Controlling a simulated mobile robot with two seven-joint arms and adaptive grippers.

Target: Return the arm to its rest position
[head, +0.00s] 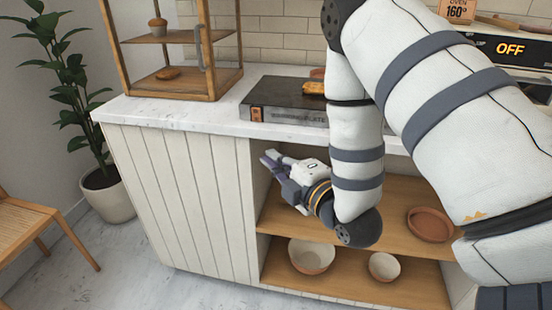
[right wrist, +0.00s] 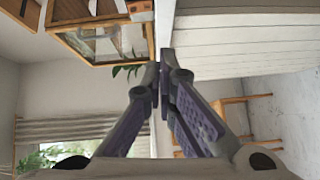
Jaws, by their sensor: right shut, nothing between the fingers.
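My right arm (head: 358,130) comes in from the right of the head view and bends down in front of the cart's open shelves. My right gripper (head: 270,160) points left, just below the counter edge, by the panelled cabinet side. In the right wrist view the fingers (right wrist: 162,75) are together at their tips, with nothing between them. My left gripper shows in neither view.
The shelves below hold bowls (head: 312,255) and a terracotta dish (head: 430,224). A potted plant (head: 108,195) and a wooden chair (head: 35,220) stand left.

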